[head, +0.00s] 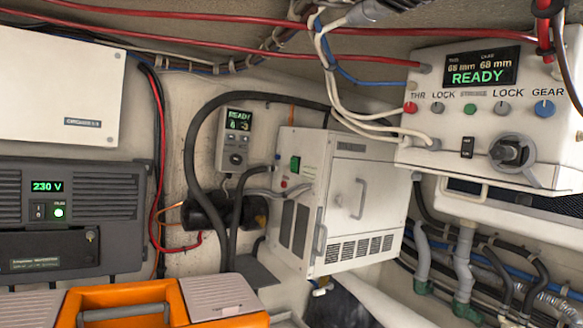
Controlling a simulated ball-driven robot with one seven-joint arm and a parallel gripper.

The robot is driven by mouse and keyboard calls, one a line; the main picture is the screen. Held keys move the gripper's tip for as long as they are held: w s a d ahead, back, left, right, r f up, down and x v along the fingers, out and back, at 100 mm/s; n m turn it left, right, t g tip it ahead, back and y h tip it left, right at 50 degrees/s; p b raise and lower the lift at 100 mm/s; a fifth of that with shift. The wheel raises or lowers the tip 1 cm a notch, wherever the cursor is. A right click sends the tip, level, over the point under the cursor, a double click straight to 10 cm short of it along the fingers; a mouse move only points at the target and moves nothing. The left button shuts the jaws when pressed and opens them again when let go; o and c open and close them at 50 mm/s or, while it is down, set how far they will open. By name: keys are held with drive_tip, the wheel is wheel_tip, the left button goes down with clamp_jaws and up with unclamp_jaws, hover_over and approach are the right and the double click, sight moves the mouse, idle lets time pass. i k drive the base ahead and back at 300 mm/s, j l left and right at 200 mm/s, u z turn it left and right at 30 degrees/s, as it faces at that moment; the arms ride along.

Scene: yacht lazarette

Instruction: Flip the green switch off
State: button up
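A green rocker switch (295,164) sits on the left face of a white cabinet (342,208) in the middle of the view. A small red round button or lamp lies just below it. The switch is too small to tell which way it is set. My gripper does not show in the head view, so its distance from the switch cannot be told.
A grey unit (75,218) reading 230 V is on the left. A control box (490,115) with knobs, one green, and a READY display hangs at upper right. An orange toolbox (175,303) fills the lower left. Cables and hoses run around the white cabinet.

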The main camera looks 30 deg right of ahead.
sight(294, 162)
drive_tip(key=i+l+z, duration=0.1)
drive_tip(key=i+l, duration=0.2)
drive_tip(key=i, duration=0.2)
drive_tip(key=i+l+z, duration=0.15)
drive_tip(key=i+l, duration=0.15)
drive_tip(key=i, duration=0.2)
drive_tip(key=i+l+z, duration=0.1)
drive_tip(key=i, duration=0.45)
drive_tip(key=l, duration=0.1)
